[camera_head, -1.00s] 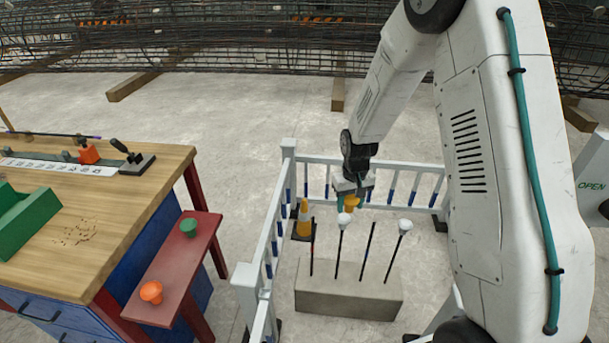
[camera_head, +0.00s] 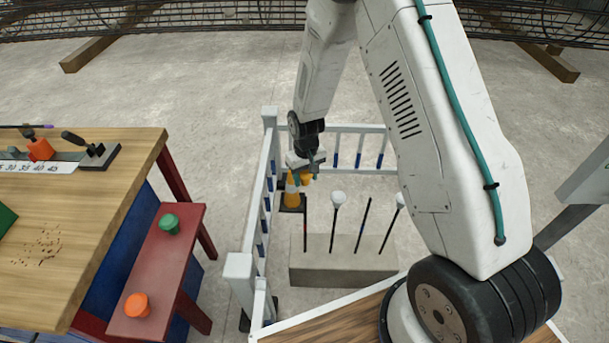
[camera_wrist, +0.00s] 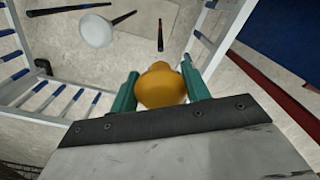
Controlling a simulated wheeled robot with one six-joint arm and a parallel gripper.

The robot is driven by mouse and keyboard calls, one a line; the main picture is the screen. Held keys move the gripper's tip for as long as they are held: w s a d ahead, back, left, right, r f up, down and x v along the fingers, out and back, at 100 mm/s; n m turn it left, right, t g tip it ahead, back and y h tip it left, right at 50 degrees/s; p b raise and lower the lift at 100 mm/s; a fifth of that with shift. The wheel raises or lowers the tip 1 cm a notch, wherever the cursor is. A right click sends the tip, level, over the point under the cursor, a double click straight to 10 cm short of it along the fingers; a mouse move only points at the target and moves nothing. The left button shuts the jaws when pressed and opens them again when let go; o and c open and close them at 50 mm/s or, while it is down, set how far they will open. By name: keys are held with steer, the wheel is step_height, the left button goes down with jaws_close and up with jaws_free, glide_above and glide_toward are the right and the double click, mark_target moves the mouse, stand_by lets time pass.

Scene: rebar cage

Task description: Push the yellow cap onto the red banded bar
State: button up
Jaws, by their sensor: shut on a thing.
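My gripper (camera_head: 304,172) is shut on the yellow cap (camera_wrist: 160,86), which sits between the teal fingers in the wrist view. In the head view the cap shows only partly, close to the striped cone. The red banded bar (camera_head: 305,228) stands upright and bare at the left end of the concrete block, below my gripper in the picture. In the wrist view a bare bar (camera_wrist: 160,36), which looks like the same one, lies just beyond the cap, with a visible gap. Its band colour is hard to tell there.
The concrete block (camera_head: 340,269) also holds a white-capped bar (camera_head: 335,225), another bare bar (camera_head: 363,228) and a second white-capped bar. White railings (camera_head: 258,200) enclose it at left and back. A cone (camera_head: 291,192) stands behind. Green (camera_head: 169,224) and orange (camera_head: 137,305) caps sit on the red shelf.

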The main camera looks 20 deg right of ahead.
mark_target(306, 198)
stand_by(0.3)
steer(key=shift+s, duration=0.2)
steer(key=shift+f, duration=2.9)
steer(key=shift+f, duration=2.55)
steer(key=o, duration=1)
steer(key=shift+r, duration=0.1)
step_height(306, 198, up, 8)
steer(key=shift+f, duration=0.2)
